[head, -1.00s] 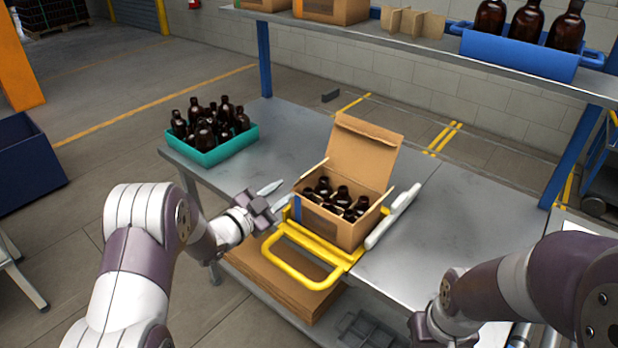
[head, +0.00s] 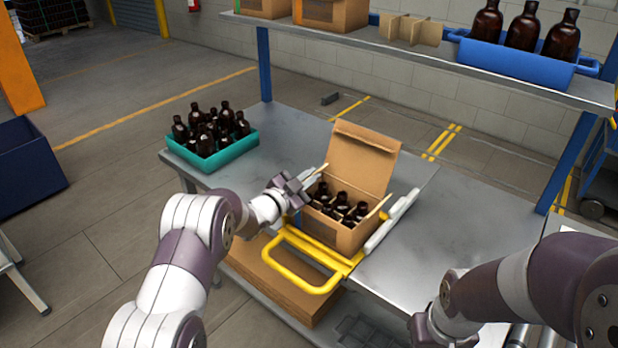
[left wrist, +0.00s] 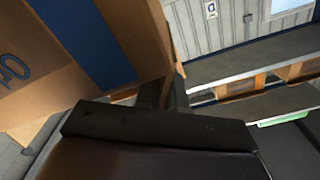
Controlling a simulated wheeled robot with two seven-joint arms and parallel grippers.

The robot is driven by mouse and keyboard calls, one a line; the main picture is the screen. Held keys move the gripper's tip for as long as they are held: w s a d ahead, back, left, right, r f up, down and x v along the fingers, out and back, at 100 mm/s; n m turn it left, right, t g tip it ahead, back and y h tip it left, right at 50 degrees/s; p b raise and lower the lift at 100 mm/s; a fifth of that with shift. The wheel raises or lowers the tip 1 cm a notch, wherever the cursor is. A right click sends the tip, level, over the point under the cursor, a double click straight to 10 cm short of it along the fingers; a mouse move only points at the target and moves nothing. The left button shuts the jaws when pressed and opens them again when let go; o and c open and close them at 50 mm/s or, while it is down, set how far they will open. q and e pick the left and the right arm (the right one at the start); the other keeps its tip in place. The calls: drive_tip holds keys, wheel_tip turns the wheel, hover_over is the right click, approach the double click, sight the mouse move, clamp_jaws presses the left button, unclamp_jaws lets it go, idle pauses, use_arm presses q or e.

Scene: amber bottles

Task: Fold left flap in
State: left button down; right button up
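The open cardboard box (head: 352,236) stands in the yellow-handled fixture on the table, with several dark amber bottles (head: 341,199) inside. Its wide back flap (head: 362,160) stands up. The left flap (head: 321,170) shows as a thin edge at the box's left side, partly hidden by my gripper. The right flap (head: 379,205) also shows as a thin edge. My left gripper (head: 296,190) is close against the box's left side; contact and finger opening are unclear. The left wrist view shows the box wall (left wrist: 62,65) with a blue stripe very near.
A teal crate of bottles (head: 213,158) stands at the table's left. The yellow handle (head: 300,285) juts out before the box, and a pale guide bar (head: 392,220) lies at its right. The table (head: 430,265) right of it is clear. A shelf (head: 400,55) hangs behind.

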use_arm(q)
drive_tip(key=m+b, duration=0.1)
drive_tip(key=b, duration=0.1)
drive_tip(key=f+m+b, duration=0.1)
drive_tip(key=b, duration=0.1)
drive_tip(key=d+m+b, duration=0.1)
drive_tip(key=b, duration=0.1)
drive_tip(key=shift+s+f+m+b, duration=0.3)
drive_tip(key=shift+s+f+b, duration=0.05)
drive_tip(key=shift+b, duration=0.05)
drive_tip(key=shift+r, duration=0.1)
drive_tip(key=shift+r+m, duration=0.2)
drive_tip(key=shift+m, duration=0.1)
drive_tip(key=c, duration=1.3)
unclamp_jaws()
drive_tip(key=shift+s, duration=0.1)
